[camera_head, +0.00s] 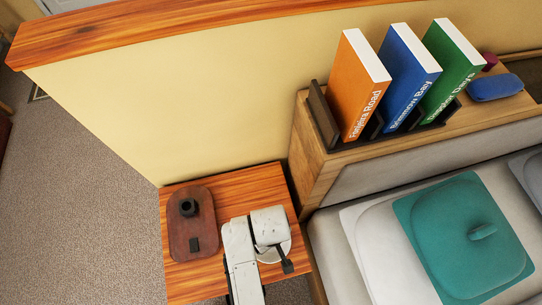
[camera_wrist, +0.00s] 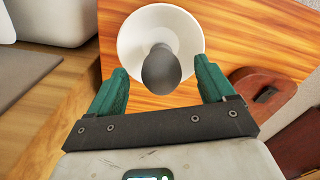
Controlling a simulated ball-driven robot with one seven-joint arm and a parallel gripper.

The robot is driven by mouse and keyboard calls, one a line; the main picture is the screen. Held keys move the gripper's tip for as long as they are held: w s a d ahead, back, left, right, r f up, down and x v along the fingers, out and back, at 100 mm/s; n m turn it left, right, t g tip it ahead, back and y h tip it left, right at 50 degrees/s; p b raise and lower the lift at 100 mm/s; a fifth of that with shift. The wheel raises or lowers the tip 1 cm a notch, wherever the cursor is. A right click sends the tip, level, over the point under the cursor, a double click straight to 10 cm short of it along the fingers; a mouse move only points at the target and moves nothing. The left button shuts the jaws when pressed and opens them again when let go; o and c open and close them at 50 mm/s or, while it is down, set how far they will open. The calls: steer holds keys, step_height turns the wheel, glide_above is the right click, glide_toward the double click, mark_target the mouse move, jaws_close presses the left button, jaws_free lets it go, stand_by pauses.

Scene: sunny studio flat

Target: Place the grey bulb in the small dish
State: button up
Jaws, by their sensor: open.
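The small dish is a round white bowl (camera_wrist: 133,45) on the wooden side table, ahead of my gripper in the wrist view. The grey bulb (camera_wrist: 161,72) shows against the dish's inside, its rounded end toward me and its narrower end over the dish's middle. My gripper (camera_wrist: 162,66) is open, with one green finger on each side of the bulb and a gap on both sides. I cannot tell whether the bulb touches the dish floor. In the head view, a little of the dish's rim (camera_head: 287,247) shows beside my gripper (camera_head: 284,260); the bulb is hidden there.
A reddish-brown oval board (camera_head: 178,226) with a dark socket (camera_head: 188,207) lies at the table's left. The wall (camera_head: 190,120) rises behind. A wooden shelf unit (camera_head: 312,170) with three books and a sofa with a teal cushion (camera_head: 465,240) stand to the right.

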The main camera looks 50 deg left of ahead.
step_height(320, 180, up, 4)
steer(key=p, duration=0.3)
steer(key=shift+r+p, duration=0.25)
steer(key=shift+p, duration=0.1)
steer(key=shift+f, duration=0.1)
steer(key=shift+w+d, duration=0.2)
steer(key=w+d+r+m+b, duration=0.15)
steer(key=w+d+m, duration=0.3)
steer(key=d, duration=0.65)
steer(key=w+d+r+m, duration=0.2)
steer(key=w+d+m, duration=0.25)
steer(key=d, duration=0.75)
steer(key=s+d+r+m+b, duration=0.1)
steer(key=s+d+r+m, duration=0.2)
steer(key=s+d+m, duration=0.2)
steer(key=s+d+r+m+t, duration=0.1)
steer(key=s+d+r+m, duration=0.3)
steer(key=d, duration=0.7)
steer(key=shift+s+d+m+b, duration=0.35)
steer(key=shift+s+m, duration=0.05)
steer(key=shift+s, duration=0.15)
